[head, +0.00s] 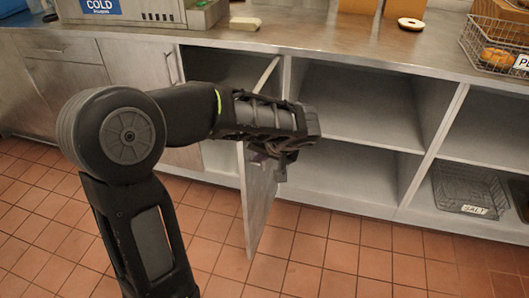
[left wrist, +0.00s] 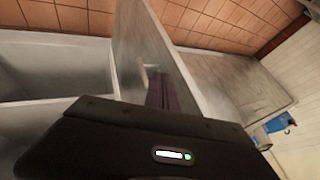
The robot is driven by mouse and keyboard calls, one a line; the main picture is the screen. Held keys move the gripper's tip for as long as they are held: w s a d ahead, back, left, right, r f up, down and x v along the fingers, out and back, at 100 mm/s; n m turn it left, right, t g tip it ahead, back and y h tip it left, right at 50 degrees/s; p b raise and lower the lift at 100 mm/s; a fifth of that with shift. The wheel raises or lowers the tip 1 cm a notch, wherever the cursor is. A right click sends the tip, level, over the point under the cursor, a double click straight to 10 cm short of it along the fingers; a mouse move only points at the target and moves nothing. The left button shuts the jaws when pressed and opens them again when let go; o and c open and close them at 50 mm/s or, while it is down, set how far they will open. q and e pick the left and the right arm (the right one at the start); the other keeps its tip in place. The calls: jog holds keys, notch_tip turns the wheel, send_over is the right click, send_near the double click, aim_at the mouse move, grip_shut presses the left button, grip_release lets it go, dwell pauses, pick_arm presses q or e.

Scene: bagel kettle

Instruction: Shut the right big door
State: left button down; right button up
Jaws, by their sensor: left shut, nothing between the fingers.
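The right big door (head: 258,205) stands open, swung out from the counter front, beside a dark cabinet opening (head: 222,66). Its panel also shows upright in the left wrist view (left wrist: 140,35), with a small pale bar, perhaps its handle (left wrist: 142,76), near the fingers. My left gripper (head: 273,162) is shut and empty, in front of the door's upper part and hiding some of it. In the left wrist view the dark fingers (left wrist: 160,92) are close to the panel; whether they touch it I cannot tell. My right gripper is out of view.
Closed grey doors (head: 140,70) lie left of the opening, open shelves (head: 360,105) right of it. A wire basket (head: 470,190) sits on a lower shelf. The steel countertop (head: 340,40) overhangs. The tiled floor (head: 320,265) in front is clear.

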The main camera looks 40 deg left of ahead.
pick_arm(q)
jog(key=shift+x, duration=1.4)
jog(key=shift+a, duration=0.1)
